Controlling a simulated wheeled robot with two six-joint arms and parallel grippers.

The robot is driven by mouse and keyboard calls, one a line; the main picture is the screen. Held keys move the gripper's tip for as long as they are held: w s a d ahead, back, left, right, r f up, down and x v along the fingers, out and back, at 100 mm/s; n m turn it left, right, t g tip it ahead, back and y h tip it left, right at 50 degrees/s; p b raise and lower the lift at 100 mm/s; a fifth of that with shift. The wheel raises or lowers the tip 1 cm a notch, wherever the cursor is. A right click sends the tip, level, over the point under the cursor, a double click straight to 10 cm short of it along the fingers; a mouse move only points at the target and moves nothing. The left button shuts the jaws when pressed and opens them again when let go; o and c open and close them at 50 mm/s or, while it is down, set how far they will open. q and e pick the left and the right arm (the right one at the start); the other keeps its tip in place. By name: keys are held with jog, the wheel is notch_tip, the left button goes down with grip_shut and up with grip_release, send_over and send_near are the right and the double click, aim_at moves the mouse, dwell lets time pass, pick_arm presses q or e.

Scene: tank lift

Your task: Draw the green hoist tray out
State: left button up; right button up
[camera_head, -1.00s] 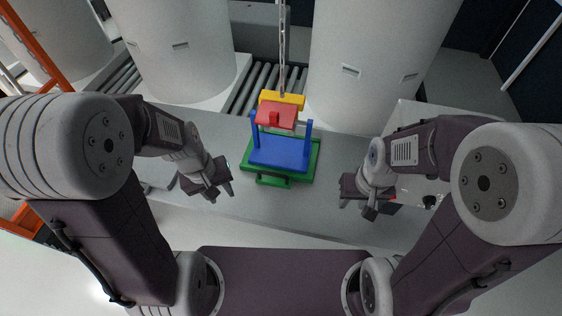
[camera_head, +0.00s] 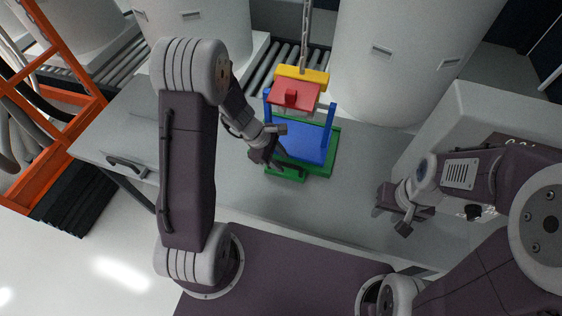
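The green hoist tray (camera_head: 329,163) lies on the grey bench with its front handle (camera_head: 287,174) towards me. On it stands a blue stand (camera_head: 303,140) with two upright posts. A red block (camera_head: 295,94) is above the stand, under a yellow block (camera_head: 302,76) on a hanging chain. My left gripper (camera_head: 277,164) is at the tray's front left, over or beside the handle. Its fingers overlap the handle in the picture, so I cannot tell their opening or whether they touch. My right gripper (camera_head: 392,221) is open and empty, to the right of the tray, above the bench.
The grey bench (camera_head: 355,195) is clear between the tray and my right gripper. A pale box with a display (camera_head: 455,115) stands at the right. Large white tanks (camera_head: 400,60) and a roller conveyor (camera_head: 262,72) are behind. An orange frame (camera_head: 62,65) stands at the left.

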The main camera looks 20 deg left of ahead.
pick_arm(q)
jog(key=shift+s+d, duration=0.1)
jog(key=shift+s, duration=0.1)
jog(key=shift+w+f, duration=0.15)
jog(key=shift+w, duration=0.05)
grip_shut()
dwell(1.1)
